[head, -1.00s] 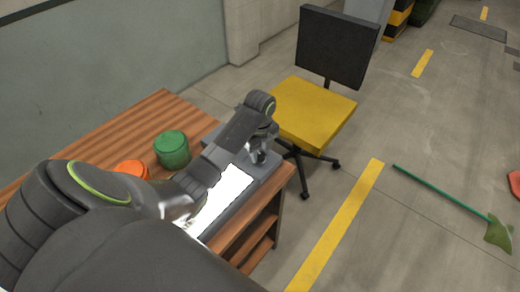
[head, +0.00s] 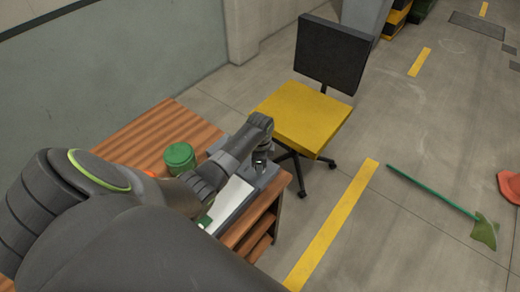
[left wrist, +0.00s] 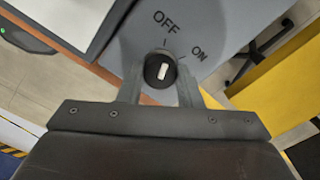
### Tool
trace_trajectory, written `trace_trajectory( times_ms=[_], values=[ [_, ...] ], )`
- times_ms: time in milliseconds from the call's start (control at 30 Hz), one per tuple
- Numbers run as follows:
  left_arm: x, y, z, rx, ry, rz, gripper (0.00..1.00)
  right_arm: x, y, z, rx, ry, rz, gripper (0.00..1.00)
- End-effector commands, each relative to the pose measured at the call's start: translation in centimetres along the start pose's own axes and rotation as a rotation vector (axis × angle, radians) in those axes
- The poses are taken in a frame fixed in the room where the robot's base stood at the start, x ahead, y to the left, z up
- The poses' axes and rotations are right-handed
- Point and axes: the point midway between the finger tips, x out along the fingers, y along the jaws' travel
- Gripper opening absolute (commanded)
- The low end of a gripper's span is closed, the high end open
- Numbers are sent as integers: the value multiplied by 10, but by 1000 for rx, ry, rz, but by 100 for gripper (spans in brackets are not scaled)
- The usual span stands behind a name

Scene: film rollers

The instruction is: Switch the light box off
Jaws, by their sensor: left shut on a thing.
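The light box (head: 251,198) is a grey case on the wooden table, partly hidden by my left arm in the head view. Its flat panel (head: 229,202) looks dull white and does not glow. In the left wrist view the grey case (left wrist: 230,25) carries the printed words OFF and ON beside a round black knob (left wrist: 152,82) with a white mark. My left gripper (left wrist: 161,92), also at the box's far end in the head view (head: 261,166), is shut on the knob, one finger on each side. My right gripper is out of view.
A green round container (head: 180,157) stands on the wooden table (head: 150,133), with an orange one (head: 150,173) mostly hidden behind my arm. A yellow-seated office chair (head: 303,120) stands close beyond the table. A green-handled broom (head: 432,190) lies on the open floor.

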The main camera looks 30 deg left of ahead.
Motion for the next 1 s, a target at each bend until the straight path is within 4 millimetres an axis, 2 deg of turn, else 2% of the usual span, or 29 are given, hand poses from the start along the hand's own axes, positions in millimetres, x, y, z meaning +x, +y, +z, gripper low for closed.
trace_trajectory(
  times_ms=[33,300,833,867,1000],
  values=[
    [-4,-1,0,-25,0,-2,9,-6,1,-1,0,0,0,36],
    [-2,-2,0,-121,0,-4,9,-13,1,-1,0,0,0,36],
    [-1,-2,0,-147,0,-4,9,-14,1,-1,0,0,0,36],
    [-1,-2,0,-147,0,-4,33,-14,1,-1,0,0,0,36],
    [-1,-1,0,-146,0,-3,51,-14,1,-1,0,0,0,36]
  ],
)
